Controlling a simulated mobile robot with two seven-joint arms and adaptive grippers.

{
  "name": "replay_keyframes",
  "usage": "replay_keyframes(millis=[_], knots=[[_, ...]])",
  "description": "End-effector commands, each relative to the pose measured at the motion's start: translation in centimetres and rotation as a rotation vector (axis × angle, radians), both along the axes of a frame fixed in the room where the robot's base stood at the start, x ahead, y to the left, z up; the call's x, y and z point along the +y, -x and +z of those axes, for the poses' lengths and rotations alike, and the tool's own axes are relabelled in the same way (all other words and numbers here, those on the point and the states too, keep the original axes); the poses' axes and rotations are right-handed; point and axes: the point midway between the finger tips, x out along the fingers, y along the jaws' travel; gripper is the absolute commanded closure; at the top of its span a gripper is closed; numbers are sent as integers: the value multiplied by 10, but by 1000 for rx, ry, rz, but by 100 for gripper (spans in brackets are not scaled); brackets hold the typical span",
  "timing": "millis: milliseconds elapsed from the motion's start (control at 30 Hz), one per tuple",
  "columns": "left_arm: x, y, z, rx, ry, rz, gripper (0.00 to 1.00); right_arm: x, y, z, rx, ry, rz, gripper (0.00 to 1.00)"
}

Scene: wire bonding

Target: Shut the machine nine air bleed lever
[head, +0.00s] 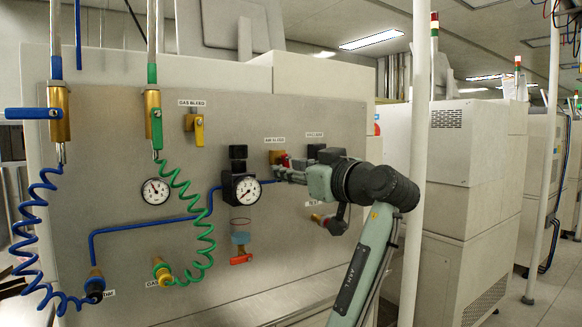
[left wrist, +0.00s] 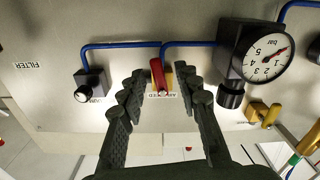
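The air bleed valve is a brass body (head: 276,156) with a red lever, under a small label on the grey panel in the head view. My left gripper (head: 286,173) is at this valve and partly covers the lever. In the left wrist view, the red lever (left wrist: 158,76) lies between the two spread dark fingers (left wrist: 160,85), with space visible on both sides. The lever's label (left wrist: 168,95) shows beside its end. Whether a finger touches the lever I cannot tell. My right gripper is not in view.
A pressure gauge (head: 246,190) with a filter bowl (head: 240,226) is left of my gripper. A yellow gas bleed lever (head: 197,131) and blue and green coiled hoses (head: 190,215) are farther left. A white pole (head: 420,120) stands right of my arm.

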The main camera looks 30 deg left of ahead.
Motion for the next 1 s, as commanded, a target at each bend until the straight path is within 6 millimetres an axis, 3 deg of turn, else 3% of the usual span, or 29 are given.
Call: replay_keyframes(millis=[333, 600, 900, 1000], knots=[[5, -2, 0, -1, 1, -2, 67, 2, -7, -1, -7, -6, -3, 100], [5, -2, 0, 0, 1, -2, 100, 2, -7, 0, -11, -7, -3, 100], [5, -1, 1, 57, -23, -3, 100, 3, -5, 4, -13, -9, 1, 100], [6, 1, 1, 137, -55, -3, 100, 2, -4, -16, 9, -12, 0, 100]])
